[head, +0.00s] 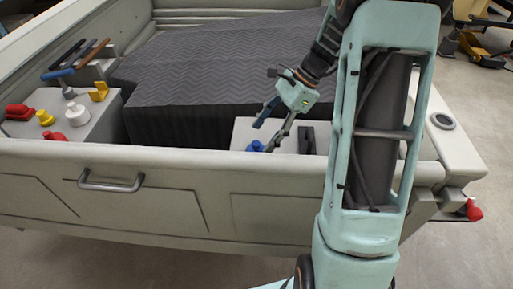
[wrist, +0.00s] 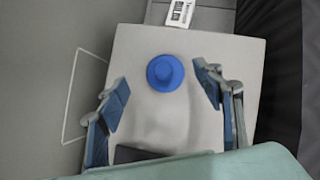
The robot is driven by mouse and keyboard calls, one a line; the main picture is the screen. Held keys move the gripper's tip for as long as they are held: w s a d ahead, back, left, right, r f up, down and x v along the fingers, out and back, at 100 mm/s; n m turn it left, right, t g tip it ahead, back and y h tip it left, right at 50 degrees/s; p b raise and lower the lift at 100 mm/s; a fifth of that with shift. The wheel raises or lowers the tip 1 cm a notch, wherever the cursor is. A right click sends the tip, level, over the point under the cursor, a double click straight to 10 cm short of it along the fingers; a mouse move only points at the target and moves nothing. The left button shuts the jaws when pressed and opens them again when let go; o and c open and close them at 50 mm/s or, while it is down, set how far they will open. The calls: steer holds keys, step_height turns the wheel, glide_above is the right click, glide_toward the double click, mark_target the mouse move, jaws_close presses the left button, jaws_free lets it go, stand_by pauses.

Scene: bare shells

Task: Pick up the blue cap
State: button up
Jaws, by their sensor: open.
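The blue cap (wrist: 165,73) sits on a light grey box top (wrist: 165,118) in the wrist view, round with a raised middle. In the head view the blue cap (head: 255,146) shows just above the near wall, its lower part hidden. My gripper (wrist: 163,92) is open and empty, one blue-padded finger on each side of the cap with clear gaps. In the head view my gripper (head: 263,128) points down at the cap from above. I cannot tell its exact height over the cap.
A black block (head: 307,140) stands right of the cap. Red, yellow and white items sit on a left box (head: 95,122). A printed label (wrist: 180,12) lies beyond the box top.

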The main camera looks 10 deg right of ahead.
mark_target(257, 142)
steer(key=shift+x, duration=2.35)
steer(key=shift+w, duration=0.2)
steer(key=c, duration=1)
